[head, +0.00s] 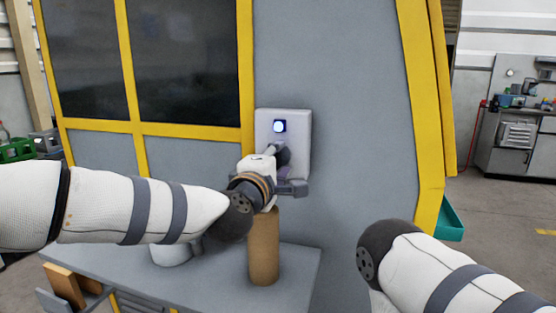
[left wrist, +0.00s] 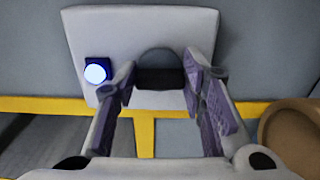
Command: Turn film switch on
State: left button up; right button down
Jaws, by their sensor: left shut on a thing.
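The film switch is a dark grey knob (left wrist: 160,60) with a dark bar across it. It sits on a pale box (head: 298,120) fixed to the grey machine wall. My left gripper (head: 283,160) is at the lower part of this box and covers most of the knob in the head view. In the left wrist view my left gripper (left wrist: 160,82) has one finger on each side of the knob's bar and is shut on it. The knob's exact angle is hard to read. My right forearm shows at lower right, but its gripper is out of view.
A round lamp (head: 279,126) on the box glows bluish white. A brown cylinder (head: 263,250) stands on the grey shelf (head: 298,268) just below my left gripper. A white round thing (head: 171,254) is partly hidden behind my left arm. Yellow posts (head: 425,110) edge the machine.

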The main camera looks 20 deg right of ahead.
pick_arm(q)
jog(key=shift+m, duration=0.3)
jog(key=o, duration=1.2)
jog(key=shift+c, duration=0.2)
jog(key=shift+s+a, duration=0.1)
jog(key=v, duration=1.1)
jog(key=shift+s+a, duration=0.25)
jog(key=shift+s, duration=0.05)
